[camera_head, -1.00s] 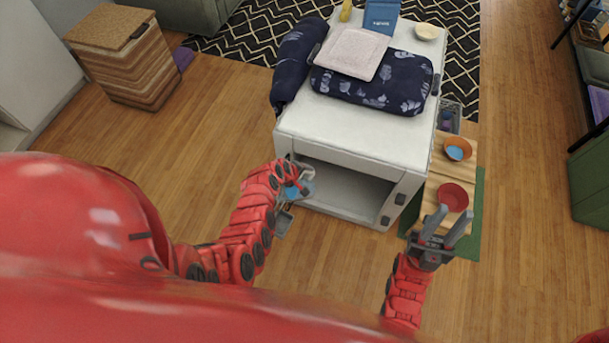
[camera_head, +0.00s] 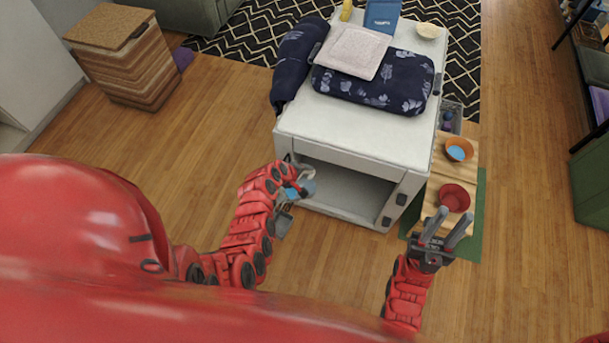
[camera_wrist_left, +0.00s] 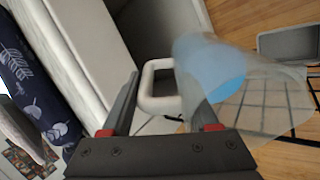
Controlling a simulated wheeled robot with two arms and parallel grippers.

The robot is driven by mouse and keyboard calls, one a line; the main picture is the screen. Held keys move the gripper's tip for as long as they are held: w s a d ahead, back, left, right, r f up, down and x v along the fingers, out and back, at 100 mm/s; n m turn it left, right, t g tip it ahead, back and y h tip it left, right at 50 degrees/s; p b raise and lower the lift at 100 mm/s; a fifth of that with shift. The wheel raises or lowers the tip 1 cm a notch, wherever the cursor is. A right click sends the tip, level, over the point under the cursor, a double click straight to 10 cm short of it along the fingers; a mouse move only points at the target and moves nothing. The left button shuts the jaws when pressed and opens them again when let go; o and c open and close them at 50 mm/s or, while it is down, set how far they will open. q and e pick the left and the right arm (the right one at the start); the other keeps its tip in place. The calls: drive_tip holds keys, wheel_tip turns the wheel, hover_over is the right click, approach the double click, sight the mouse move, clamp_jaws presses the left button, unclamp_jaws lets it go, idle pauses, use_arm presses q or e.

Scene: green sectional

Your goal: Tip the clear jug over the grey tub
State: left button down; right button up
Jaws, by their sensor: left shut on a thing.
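The clear jug (camera_wrist_left: 262,112) has a white loop handle (camera_wrist_left: 147,88) and blue contents (camera_wrist_left: 222,72). My left gripper (camera_wrist_left: 160,78) is shut on the handle and holds the jug in front of the white cabinet. In the head view the jug (camera_head: 308,187) is small and partly hidden by my left gripper (camera_head: 297,182). The grey tub (camera_wrist_left: 290,43) is beyond the jug at the upper right of the left wrist view. In the head view it seems to be the grey shape (camera_head: 284,224) just below the jug. My right gripper (camera_head: 455,225) is open and empty.
The white cabinet (camera_head: 345,135) with an open front stands ahead, bearing dark patterned cushions (camera_head: 370,88) and a folded cloth (camera_head: 352,50). At its right, a wooden board (camera_head: 437,183) carries a red bowl (camera_head: 454,197) and an orange bowl (camera_head: 459,149). Dark wire bars show behind the jug.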

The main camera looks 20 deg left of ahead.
use_arm(q)
drive_tip(key=shift+s+a+t+h+b, duration=0.25)
drive_tip(key=shift+t+b, duration=0.5)
drive_tip(key=shift+b, duration=1.9)
drive_tip(key=shift+s+t+h+b, duration=0.3)
drive_tip(key=shift+t+b, duration=0.45)
drive_tip(key=shift+b, duration=1.9)
idle(2.7)
